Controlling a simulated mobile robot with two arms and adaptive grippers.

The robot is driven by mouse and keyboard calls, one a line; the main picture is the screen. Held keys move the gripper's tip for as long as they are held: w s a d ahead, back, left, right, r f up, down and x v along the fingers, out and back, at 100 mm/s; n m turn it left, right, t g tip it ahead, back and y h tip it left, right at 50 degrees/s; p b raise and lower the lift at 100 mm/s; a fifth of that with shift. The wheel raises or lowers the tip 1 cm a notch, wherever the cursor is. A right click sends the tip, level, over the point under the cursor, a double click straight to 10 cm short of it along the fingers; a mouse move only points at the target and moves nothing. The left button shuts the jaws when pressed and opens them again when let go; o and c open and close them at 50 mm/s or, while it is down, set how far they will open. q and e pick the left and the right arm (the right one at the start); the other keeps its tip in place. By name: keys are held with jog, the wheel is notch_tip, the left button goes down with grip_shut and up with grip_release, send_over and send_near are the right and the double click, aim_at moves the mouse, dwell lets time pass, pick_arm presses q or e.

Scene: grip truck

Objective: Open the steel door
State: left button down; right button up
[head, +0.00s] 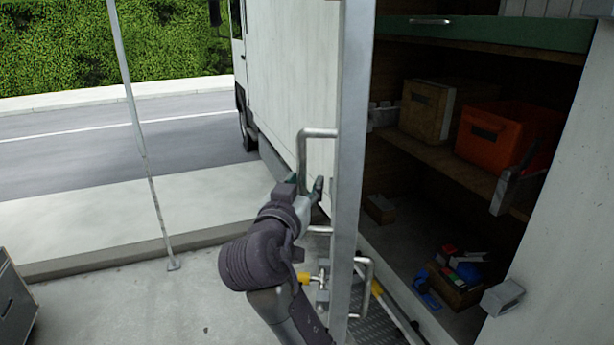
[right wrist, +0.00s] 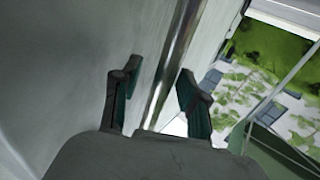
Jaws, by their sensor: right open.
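The steel door (head: 350,150) stands nearly edge-on in the middle of the head view, swung out from the truck body, with the interior showing to its right. A U-shaped metal handle (head: 318,133) is on its left face. My right gripper (head: 306,190) is at the lower part of this handle, jaws open. In the right wrist view, a shiny metal bar (right wrist: 176,62) runs between and beyond the two fingers (right wrist: 158,98); I cannot tell whether they touch it. My left gripper is not in view.
Inside are shelves with an orange crate (head: 507,135) and a wooden box (head: 427,110). A second handle (head: 368,285) and a yellow-gripped latch (head: 322,280) sit low by the door. A thin pole (head: 148,170) stands on the left. Pavement between them is clear.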

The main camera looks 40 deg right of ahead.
jog(key=shift+s+a+r, duration=0.2)
jog(key=shift+s+a, duration=0.05)
jog(key=shift+a, duration=0.15)
jog(key=shift+c, duration=0.9)
grip_shut()
